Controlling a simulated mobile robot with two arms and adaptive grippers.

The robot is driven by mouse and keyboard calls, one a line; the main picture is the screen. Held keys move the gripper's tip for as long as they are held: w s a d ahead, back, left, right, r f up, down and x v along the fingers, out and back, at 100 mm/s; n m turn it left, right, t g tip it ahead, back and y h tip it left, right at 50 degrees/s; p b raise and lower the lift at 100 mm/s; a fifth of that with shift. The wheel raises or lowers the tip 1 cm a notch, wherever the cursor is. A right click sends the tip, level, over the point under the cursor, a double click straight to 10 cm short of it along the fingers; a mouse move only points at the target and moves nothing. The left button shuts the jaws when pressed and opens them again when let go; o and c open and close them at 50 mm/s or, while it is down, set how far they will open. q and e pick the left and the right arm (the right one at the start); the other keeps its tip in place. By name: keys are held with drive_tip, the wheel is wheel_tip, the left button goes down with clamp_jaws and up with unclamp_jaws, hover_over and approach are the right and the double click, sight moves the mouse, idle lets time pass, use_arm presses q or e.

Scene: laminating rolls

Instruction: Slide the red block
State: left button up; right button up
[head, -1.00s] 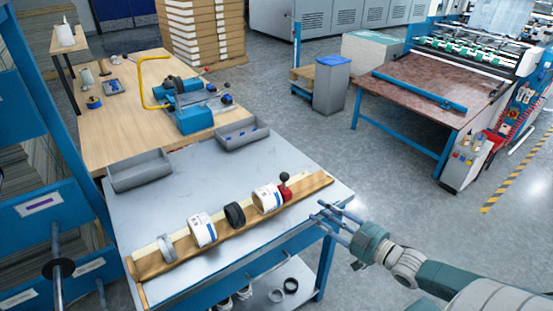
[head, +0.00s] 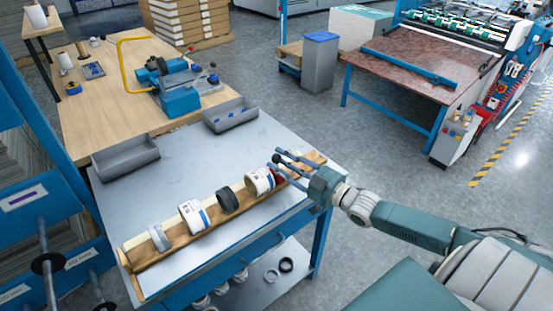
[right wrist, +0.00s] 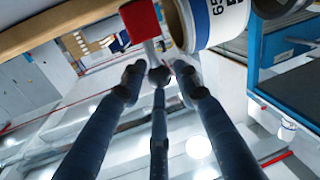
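The red block (head: 279,181) sits at the right part of a long wooden trough (head: 220,221) on the grey table. It is partly hidden behind my right gripper (head: 278,163). In the right wrist view the red block (right wrist: 140,22) has a grey stem ending in a dark ball knob (right wrist: 159,76). The fingers of my right gripper (right wrist: 159,80) are spread around the knob, not visibly closed on it. A white roll with a blue label (head: 258,181) stands just left of the block. My left gripper is not in view.
Further left in the trough are a black ring (head: 229,200), another white roll (head: 192,217) and a grey ring (head: 158,238). Two grey bins (head: 230,117) (head: 126,160) stand at the table's back edge. The tabletop behind the trough is clear.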

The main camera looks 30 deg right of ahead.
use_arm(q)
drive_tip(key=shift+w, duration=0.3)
use_arm(e)
drive_tip(key=shift+x, duration=1.1)
drive_tip(key=shift+c, duration=0.3)
clamp_jaws()
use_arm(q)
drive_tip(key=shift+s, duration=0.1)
